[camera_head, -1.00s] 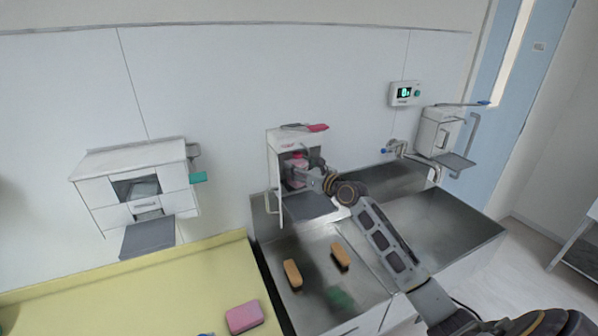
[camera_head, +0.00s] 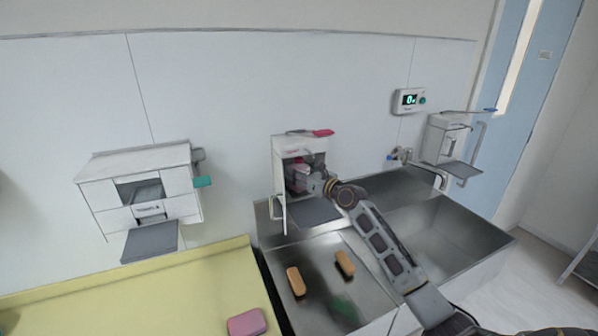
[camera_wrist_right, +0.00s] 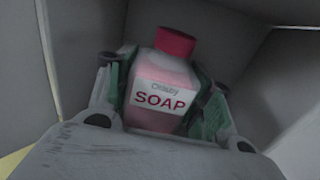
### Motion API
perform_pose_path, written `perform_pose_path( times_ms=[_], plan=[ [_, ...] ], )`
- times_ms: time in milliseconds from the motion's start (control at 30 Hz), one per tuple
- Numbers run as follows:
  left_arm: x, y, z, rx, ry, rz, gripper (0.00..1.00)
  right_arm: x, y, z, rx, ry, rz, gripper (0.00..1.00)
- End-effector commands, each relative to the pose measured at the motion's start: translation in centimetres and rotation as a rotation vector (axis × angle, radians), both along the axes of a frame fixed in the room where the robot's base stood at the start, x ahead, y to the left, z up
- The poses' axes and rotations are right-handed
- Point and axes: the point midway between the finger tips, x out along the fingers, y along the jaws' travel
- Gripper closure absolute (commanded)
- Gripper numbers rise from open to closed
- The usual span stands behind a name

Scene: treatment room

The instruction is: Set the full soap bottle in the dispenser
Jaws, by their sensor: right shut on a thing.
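The soap bottle (camera_wrist_right: 165,82) is pink with a dark red cap and a "SOAP" label. In the right wrist view it sits between the two fingers of my right gripper (camera_wrist_right: 162,100), which is shut on it. The bottle looks slightly tilted there, with grey-white walls around it. In the head view the white dispenser (camera_head: 278,160) hangs on the wall with its front open and a red lever on top. My right gripper (camera_head: 308,180) reaches into its opening from the right. The bottle is mostly hidden there by the gripper. My left gripper is not in view.
Below the dispenser is a metal sink (camera_head: 330,300) with two orange-brown brushes (camera_head: 296,281) and a green item. A second dispenser (camera_head: 438,140) and a tap (camera_head: 405,156) are to the right. A towel dispenser (camera_head: 140,190) hangs left, above a yellow counter (camera_head: 120,300) with a pink sponge (camera_head: 246,322).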

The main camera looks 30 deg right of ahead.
Motion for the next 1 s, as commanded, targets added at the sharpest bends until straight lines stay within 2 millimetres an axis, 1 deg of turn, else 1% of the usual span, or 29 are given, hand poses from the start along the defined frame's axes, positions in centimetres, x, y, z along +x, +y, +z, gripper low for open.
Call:
perform_pose_path(
  times_ms=[367, 1000],
  plan=[
    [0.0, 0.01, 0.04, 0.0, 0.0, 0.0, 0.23, -0.01, -0.01, 0.14, 0.001, -0.003, 0.0, 0.85],
    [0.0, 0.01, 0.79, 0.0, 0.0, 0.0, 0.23, -0.09, 0.02, 0.15, 0.002, -0.003, 0.0, 0.85]
  ],
)
